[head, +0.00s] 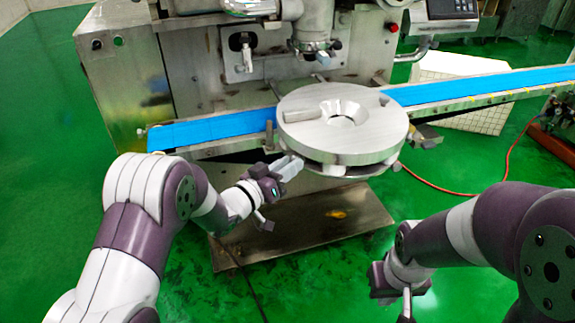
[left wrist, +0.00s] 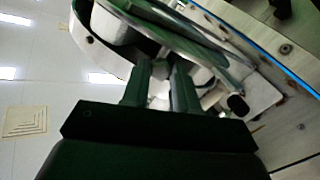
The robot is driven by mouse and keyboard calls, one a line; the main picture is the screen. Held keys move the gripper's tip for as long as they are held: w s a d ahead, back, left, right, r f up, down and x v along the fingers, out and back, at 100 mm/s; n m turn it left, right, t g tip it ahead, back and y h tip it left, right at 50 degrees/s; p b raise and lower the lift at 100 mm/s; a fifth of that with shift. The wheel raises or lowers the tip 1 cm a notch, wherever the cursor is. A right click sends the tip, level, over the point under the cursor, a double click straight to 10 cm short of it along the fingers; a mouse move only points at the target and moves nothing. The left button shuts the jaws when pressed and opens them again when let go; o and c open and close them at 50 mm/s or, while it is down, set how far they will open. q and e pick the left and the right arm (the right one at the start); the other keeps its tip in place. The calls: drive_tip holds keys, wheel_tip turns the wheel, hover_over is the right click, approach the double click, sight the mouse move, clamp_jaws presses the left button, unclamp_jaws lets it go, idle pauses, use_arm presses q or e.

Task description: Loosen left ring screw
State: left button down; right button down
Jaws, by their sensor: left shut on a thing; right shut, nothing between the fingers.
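The round metal disc (head: 375,143) with a central funnel hole sits on the machine, across the blue conveyor. My left gripper (head: 292,163) is at the disc's lower left edge, just under its rim. In the left wrist view, the two dark fingers (left wrist: 161,88) are closed on a small pale part (left wrist: 160,88) below the disc, which appears to be the left ring screw. Most of it is hidden by the fingers, and I cannot tell how far it is turned. My right gripper (head: 405,303) is shut and empty, low at the right, away from the machine.
The blue conveyor belt (head: 215,128) runs left and right of the disc. The machine's steel body (head: 130,80) stands behind it. A metal base plate (head: 320,225) lies below. A red cable (head: 440,188) crosses the green floor at right. Free space surrounds my right gripper.

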use_arm(q)
drive_tip(key=c, duration=0.9)
unclamp_jaws()
drive_tip(key=shift+o, duration=0.2)
drive_tip(key=v, duration=1.2)
drive_tip(key=shift+s+a+p, duration=0.25)
drive_tip(key=shift+a+p, duration=0.05)
drive_tip(key=shift+p, duration=0.05)
